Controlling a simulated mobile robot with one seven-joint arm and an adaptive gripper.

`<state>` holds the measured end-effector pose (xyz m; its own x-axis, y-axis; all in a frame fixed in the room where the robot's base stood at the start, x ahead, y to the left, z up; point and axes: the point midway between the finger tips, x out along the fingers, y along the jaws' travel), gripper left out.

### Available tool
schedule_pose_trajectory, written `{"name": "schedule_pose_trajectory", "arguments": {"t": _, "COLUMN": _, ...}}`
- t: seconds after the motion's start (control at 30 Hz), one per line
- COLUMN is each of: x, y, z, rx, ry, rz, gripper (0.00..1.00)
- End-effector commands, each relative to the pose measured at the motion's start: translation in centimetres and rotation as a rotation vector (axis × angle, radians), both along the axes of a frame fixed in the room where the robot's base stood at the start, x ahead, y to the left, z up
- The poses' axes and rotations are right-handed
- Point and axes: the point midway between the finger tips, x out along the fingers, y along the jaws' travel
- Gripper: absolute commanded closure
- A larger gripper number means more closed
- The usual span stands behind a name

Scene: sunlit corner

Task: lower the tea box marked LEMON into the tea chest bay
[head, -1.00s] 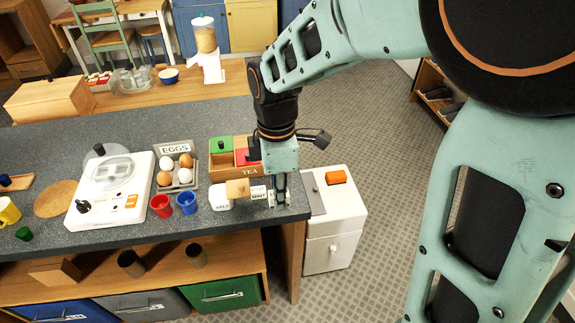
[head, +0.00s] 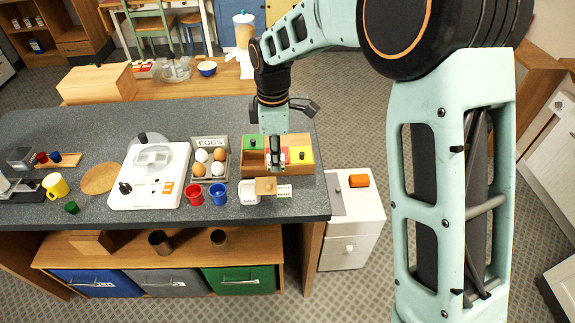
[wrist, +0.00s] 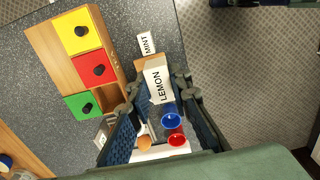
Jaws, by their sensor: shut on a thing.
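The LEMON tea box (wrist: 158,85) is between my gripper's fingers in the wrist view, its white lettered face toward the camera. My gripper (head: 275,166) is shut on it and hangs over the front part of the tea chest in the head view, where the fingers largely hide the box. The wooden tea chest (wrist: 58,66) holds green, red and yellow boxes with black knobs. An open bay (wrist: 109,97) shows beside the red and green boxes. The held box appears above the counter, apart from the chest floor; its exact height is unclear.
A box marked MINT (head: 284,190) and a tan block (head: 265,187) stand in front of the chest. A white jar (head: 248,193), blue cup (head: 219,194) and red cup (head: 194,195) are to their left. An egg tray (head: 210,174) sits left of the chest.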

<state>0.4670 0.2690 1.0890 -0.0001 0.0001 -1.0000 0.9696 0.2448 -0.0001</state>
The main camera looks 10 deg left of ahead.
Motion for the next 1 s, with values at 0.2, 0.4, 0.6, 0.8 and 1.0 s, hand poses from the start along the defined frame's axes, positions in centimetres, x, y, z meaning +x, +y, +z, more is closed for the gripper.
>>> {"name": "schedule_pose_trajectory", "arguments": {"t": 0.2, "x": 3.2, "y": 3.0, "z": -0.8, "rx": 0.002, "ry": 0.001, "rz": 0.002, "gripper": 0.98}}
{"name": "schedule_pose_trajectory", "arguments": {"t": 0.4, "x": 5.9, "y": 5.3, "z": -1.9, "rx": 0.001, "ry": 0.001, "rz": 0.002, "gripper": 0.98}}
{"name": "schedule_pose_trajectory", "arguments": {"t": 0.6, "x": 8.3, "y": 7.4, "z": -3.4, "rx": 0.001, "ry": 0.001, "rz": 0.001, "gripper": 0.98}}
{"name": "schedule_pose_trajectory", "arguments": {"t": 0.8, "x": 10.2, "y": 9.0, "z": -4.7, "rx": 0.000, "ry": 0.000, "rz": 0.001, "gripper": 0.98}}
{"name": "schedule_pose_trajectory", "arguments": {"t": 1.0, "x": 11.2, "y": 9.9, "z": -5.4, "rx": 0.000, "ry": 0.000, "rz": 0.001, "gripper": 0.98}}
